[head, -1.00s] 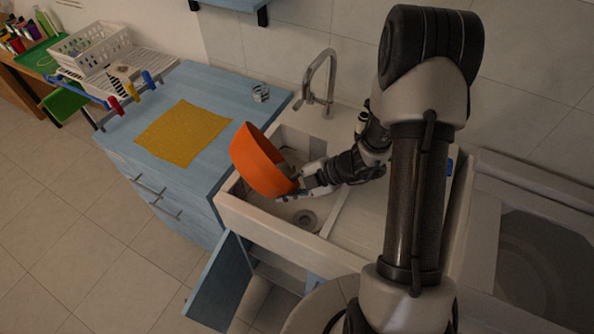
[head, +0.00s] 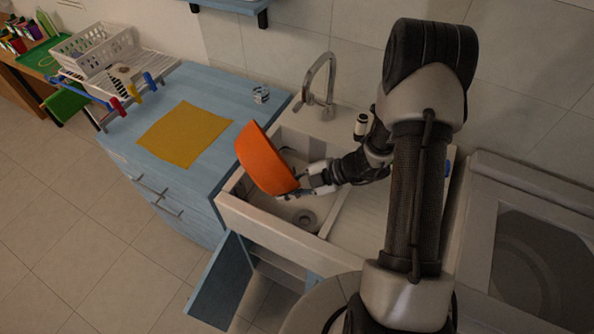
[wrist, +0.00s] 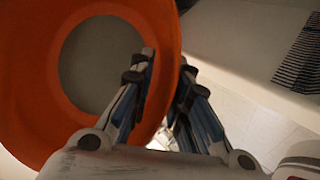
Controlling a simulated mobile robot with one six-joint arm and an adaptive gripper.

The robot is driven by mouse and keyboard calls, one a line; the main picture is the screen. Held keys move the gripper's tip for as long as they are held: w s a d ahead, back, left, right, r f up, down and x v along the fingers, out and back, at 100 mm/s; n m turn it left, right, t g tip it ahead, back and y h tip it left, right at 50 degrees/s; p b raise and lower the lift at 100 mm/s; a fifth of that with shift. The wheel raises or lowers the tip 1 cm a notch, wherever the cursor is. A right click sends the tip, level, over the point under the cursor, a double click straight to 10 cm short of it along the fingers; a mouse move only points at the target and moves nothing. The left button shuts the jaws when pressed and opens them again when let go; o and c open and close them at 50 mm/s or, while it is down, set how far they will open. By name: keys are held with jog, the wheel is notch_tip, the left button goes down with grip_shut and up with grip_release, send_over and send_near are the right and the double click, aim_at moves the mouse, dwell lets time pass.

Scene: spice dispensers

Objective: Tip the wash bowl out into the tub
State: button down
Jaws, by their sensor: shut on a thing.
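The orange wash bowl (head: 262,158) is tilted steeply above the sink tub (head: 290,214) in the head view. My gripper (head: 307,184) is shut on the bowl's wall at its right side. In the wrist view the bowl (wrist: 165,62) fills the left half, with one finger inside it and one outside; my gripper (wrist: 165,100) pinches its rim. A grey round area (wrist: 95,65) shows inside the bowl; I cannot tell whether it is water or the bare bottom. The tub's drain (head: 305,218) shows below the bowl.
A tall faucet (head: 325,82) stands behind the tub. A yellow cloth (head: 185,134) and a small clear glass (head: 261,95) lie on the blue counter (head: 222,90) to the left. A blue cabinet door (head: 222,284) hangs open below. A white dish rack (head: 92,47) is far left.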

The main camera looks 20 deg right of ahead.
jog(key=shift+w+d+r+m+y+p, duration=0.15)
jog(key=shift+d+r+y+p, duration=0.1)
jog(key=shift+d+y+p, duration=0.25)
jog(key=shift+w+d+r+m+y+p, duration=0.15)
jog(key=shift+d+r+y+p, duration=0.1)
jog(key=shift+d+y+p, duration=0.25)
dwell(0.7)
jog(key=shift+s, duration=0.1)
